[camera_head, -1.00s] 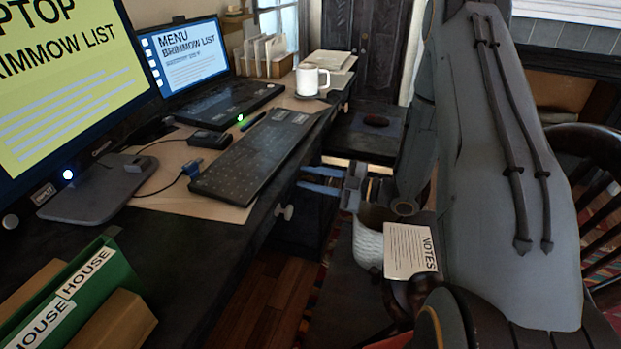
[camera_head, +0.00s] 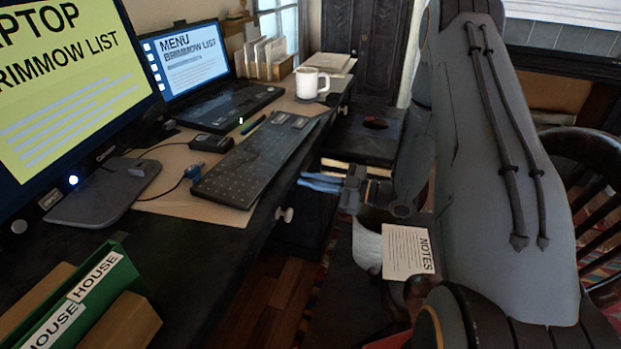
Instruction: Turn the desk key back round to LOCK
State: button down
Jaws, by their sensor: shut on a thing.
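My gripper (camera_head: 303,181) is low beside the desk's right side, its two blue fingers pointing left at the dark desk front (camera_head: 292,196). The fingertips are at the desk front and close on something small there. The desk key itself is too small and hidden by the fingers to make out, and so is any LOCK marking. A pale round knob (camera_head: 285,214) sits on the desk front, nearer than the fingers and apart from them.
On the desk are a keyboard (camera_head: 250,165), a white mug (camera_head: 311,83), a laptop (camera_head: 215,100), a monitor (camera_head: 70,90) and a green folder (camera_head: 85,295). A NOTES card (camera_head: 408,250) lies below my arm. A dark chair (camera_head: 590,150) stands at the right.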

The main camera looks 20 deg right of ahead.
jog(key=m+p, duration=0.2)
jog(key=m, duration=0.1)
jog(key=shift+w+r+m, duration=0.1)
jog(key=shift+r+m, duration=0.05)
jog(key=shift+m, duration=0.25)
jog(key=m+p, duration=0.1)
jog(key=m, duration=0.2)
jog(key=shift+w+d+p, duration=0.1)
jog(key=shift+d+p, duration=0.05)
jog(key=shift+p, duration=0.15)
jog(key=m, duration=0.3)
jog(key=m+p, duration=0.1)
jog(key=m, duration=0.2)
jog(key=shift+w+d, duration=0.1)
jog(key=shift+w, duration=0.1)
jog(key=shift+m+p, duration=0.3)
jog(key=shift+m, duration=0.1)
jog(key=c, duration=1.9)
grip_release()
jog(key=shift+f, duration=0.2)
